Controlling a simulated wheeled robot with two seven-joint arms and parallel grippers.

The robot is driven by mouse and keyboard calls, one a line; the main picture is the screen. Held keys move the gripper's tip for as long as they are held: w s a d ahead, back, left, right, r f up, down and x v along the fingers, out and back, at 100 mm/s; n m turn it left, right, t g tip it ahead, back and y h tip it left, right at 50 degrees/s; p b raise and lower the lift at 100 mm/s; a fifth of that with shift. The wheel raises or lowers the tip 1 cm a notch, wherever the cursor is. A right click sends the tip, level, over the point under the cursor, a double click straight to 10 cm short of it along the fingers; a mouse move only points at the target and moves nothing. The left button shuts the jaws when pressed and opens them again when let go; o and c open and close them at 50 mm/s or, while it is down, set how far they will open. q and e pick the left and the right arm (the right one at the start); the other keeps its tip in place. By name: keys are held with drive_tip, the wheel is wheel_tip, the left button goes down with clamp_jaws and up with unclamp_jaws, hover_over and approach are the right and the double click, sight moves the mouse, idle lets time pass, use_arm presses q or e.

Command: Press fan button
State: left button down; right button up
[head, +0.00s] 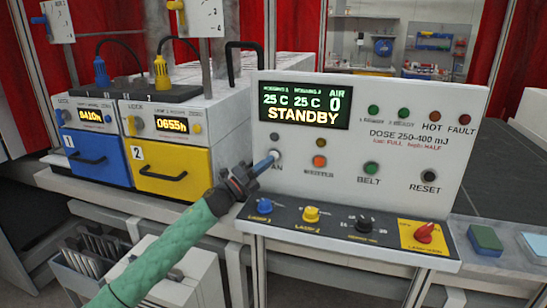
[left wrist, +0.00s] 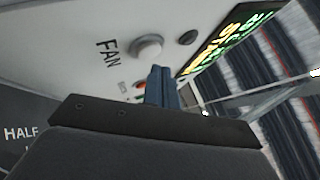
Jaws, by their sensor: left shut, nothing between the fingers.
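The fan button (left wrist: 148,47) is a round pale button on the white panel, beside the word FAN, in the left wrist view. In the head view it is at the panel's left (head: 276,154), partly covered by my fingertips. My left gripper (head: 268,161) is shut and empty, with its narrow blue fingers pointing at the button. In the left wrist view the fingertips (left wrist: 159,72) are right by the button's edge. I cannot tell whether they touch it. My right gripper is not in view.
The display (head: 305,104) reads STANDBY, with AIR 0. An orange heater button (head: 320,161), a green belt button (head: 370,168) and a black reset button (head: 428,177) sit to the right. Knobs and a red switch (head: 424,231) are on the ledge below. Blue (head: 95,158) and yellow (head: 172,172) drawers stand left.

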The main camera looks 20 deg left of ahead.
use_arm(q)
drive_tip(key=shift+w, duration=0.45)
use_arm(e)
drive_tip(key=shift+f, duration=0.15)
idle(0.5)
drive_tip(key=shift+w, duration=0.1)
